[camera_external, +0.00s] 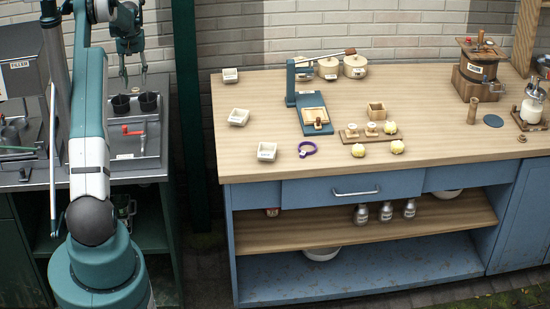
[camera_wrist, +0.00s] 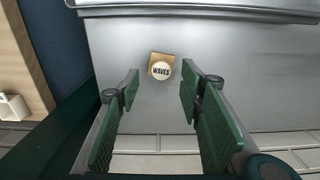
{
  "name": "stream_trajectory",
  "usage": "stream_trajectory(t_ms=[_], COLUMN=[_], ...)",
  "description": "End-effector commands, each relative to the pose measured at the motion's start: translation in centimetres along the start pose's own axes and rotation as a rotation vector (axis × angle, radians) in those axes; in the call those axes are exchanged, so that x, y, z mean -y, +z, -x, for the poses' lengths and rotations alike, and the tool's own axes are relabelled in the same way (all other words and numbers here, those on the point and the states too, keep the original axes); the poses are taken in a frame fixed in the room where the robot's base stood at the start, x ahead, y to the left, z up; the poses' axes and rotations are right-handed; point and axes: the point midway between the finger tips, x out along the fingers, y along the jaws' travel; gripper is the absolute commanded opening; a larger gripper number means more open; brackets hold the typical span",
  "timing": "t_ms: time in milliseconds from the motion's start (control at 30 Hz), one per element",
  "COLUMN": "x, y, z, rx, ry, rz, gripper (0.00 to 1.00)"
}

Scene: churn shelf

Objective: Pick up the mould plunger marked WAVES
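The plunger marked WAVES (camera_wrist: 161,67) shows in the wrist view as a small tan wooden square with a round pale label, on a bare grey metal surface. My gripper (camera_wrist: 160,84) is open and empty. Its two green fingers are spread to the left and right, and the plunger appears in line with the gap, just beyond the fingertips. In the external view my gripper (camera_external: 134,80) hangs over the back of the grey bench, fingers apart. I cannot make out the WAVES plunger in that view.
Two black cups (camera_external: 149,102) and a red-handled tool (camera_external: 133,131) stand on the grey bench (camera_external: 110,171), close in front of my gripper. The wooden worktop (camera_external: 270,113) to the right holds a blue press (camera_external: 313,113), white dishes, and a small rack (camera_external: 366,136) with pale-topped pieces.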

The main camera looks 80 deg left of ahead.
Motion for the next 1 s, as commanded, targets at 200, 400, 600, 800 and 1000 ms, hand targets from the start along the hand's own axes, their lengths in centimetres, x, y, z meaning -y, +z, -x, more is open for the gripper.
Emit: stream_trajectory(t_ms=[200,400,600,800,1000], x=[0.0,0.1,0.2,0.1,0.1], y=[0.0,0.0,0.1,0.1,0.1], z=[0.0,-1.1,-3.3,-5.0,-5.2], rx=[0.000,0.000,0.000,0.000,0.000], ry=[0.000,0.000,0.000,0.000,0.000], rz=[0.000,0.000,0.000,0.000,0.000], gripper=[0.38,0.38,0.38,0.38,0.38])
